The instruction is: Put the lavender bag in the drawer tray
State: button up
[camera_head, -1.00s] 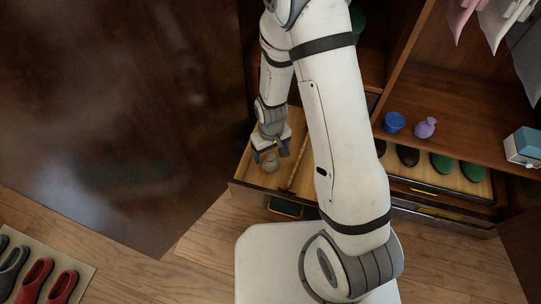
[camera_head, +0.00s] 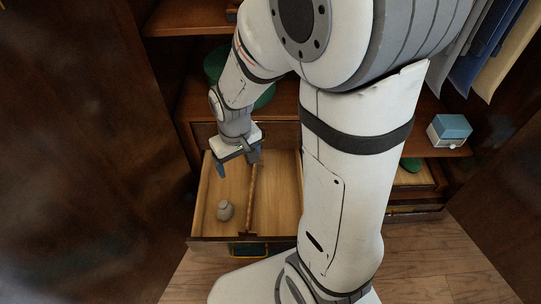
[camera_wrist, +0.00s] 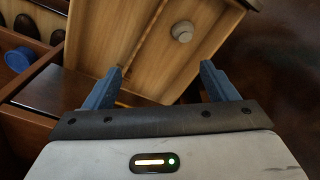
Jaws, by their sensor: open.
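A small grey, round-bodied bag with a narrow neck (camera_head: 225,210) stands in the left compartment of the open wooden drawer tray (camera_head: 283,193), near its front. It also shows in the wrist view (camera_wrist: 181,32), beyond my fingertips. My gripper (camera_head: 238,166) is open and empty, above the back part of the drawer near its divider and apart from the grey bag. Its two blue fingers (camera_wrist: 164,84) are spread in the wrist view. A purple pouch, seen earlier on the shelf at the right, is not visible now; my arm covers that area in the head view.
A blue cup (camera_wrist: 17,59) shows at the left of the wrist view, with dark shoes (camera_wrist: 25,24) beyond it. A blue-and-white box (camera_head: 449,130) is on the right shelf. The right compartment looks empty. Dark armoire doors (camera_head: 75,150) flank the drawer.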

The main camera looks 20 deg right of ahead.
jog(key=s+d+r+m, duration=0.2)
jog(key=s+d+r, duration=0.3)
jog(key=s+r, duration=0.4)
jog(key=shift+d+r+m+t, duration=0.2)
jog(key=shift+r+m+t, duration=0.1)
jog(key=shift+r, duration=0.15)
notch_tip(320, 180, up, 24)
jog(key=t+p, duration=0.1)
jog(key=p, duration=2.1)
jog(key=shift+r, duration=0.2)
